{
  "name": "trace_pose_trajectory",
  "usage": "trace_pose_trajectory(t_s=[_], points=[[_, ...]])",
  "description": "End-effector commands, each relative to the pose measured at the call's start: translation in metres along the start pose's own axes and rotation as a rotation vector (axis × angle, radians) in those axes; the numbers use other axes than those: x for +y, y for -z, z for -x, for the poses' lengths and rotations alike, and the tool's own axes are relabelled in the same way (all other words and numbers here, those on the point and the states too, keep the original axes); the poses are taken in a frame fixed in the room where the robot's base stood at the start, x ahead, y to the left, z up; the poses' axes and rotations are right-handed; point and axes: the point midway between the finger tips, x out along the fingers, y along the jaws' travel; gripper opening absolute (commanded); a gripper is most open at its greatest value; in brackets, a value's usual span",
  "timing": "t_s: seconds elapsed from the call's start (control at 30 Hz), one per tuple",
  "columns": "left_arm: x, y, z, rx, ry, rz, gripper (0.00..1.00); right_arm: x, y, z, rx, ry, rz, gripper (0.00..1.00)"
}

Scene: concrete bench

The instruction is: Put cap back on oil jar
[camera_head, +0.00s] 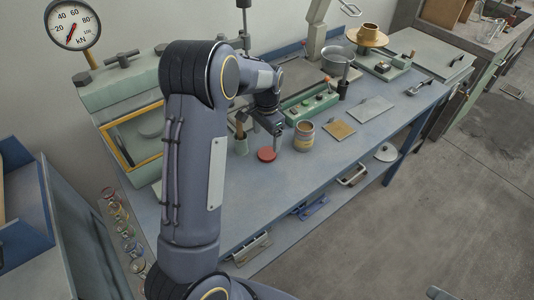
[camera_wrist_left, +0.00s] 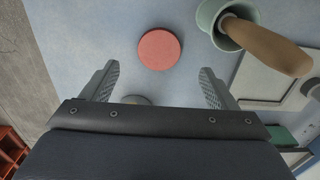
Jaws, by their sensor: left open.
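The cap appears to be a red disc (camera_head: 267,154) lying flat on the blue bench top. It also shows in the left wrist view (camera_wrist_left: 160,49), beyond the fingertips. The oil jar appears to be the tan, banded round jar (camera_head: 304,135) standing upright to the right of the disc; its top shows no red cap. My left gripper (camera_wrist_left: 158,70) is open and empty above the bench, with the disc roughly centred ahead of its fingers. In the head view the left gripper (camera_head: 277,128) is close above the disc, partly hidden by my own arm.
The bench front near the disc is clear.

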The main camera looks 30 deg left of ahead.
Motion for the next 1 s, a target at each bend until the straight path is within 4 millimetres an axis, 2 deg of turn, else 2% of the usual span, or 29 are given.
trace_pose_trajectory(t_s=[0.1, 0.43, 0.77, 1.0], points=[[0.0, 0.0, -0.012, -0.002, -0.001, 0.001, 0.81, 0.0, 0.0, 0.001, 0.0, 0.0, 0.0, 0.85], [0.001, 0.0, -0.017, -0.002, -0.001, 0.001, 0.81, -0.001, 0.001, 0.002, 0.0, 0.0, 0.0, 0.85], [0.001, 0.001, -0.061, -0.002, 0.0, 0.001, 0.81, -0.004, 0.004, 0.009, 0.0, 0.0, 0.0, 0.85], [0.001, 0.001, -0.064, 0.0, 0.0, 0.001, 0.81, -0.004, 0.004, 0.009, 0.0, 0.0, 0.0, 0.85]])
